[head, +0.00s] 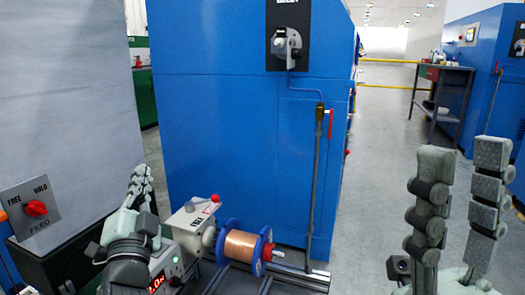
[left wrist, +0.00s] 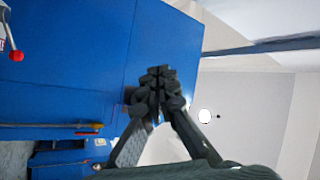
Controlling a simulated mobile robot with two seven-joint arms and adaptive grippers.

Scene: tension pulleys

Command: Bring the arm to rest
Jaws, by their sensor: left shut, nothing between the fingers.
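My left gripper (head: 141,178) points upward at the lower left in the head view, with nothing held. Its fingertips also show together in the left wrist view (left wrist: 158,76), shut and empty, against the blue cabinet and grey background. My right gripper (head: 462,172) stands upright at the lower right in the head view, its two fingers apart with nothing between them. My left wrist hides part of the bench unit behind it.
A copper wire spool (head: 242,244) with blue flanges sits beside a grey unit with a red-knobbed lever (head: 214,198). A FREE/HOLD panel (head: 32,211) is at the left. A blue cabinet (head: 230,110) stands behind. Floor (head: 385,165) between cabinet and right gripper is clear.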

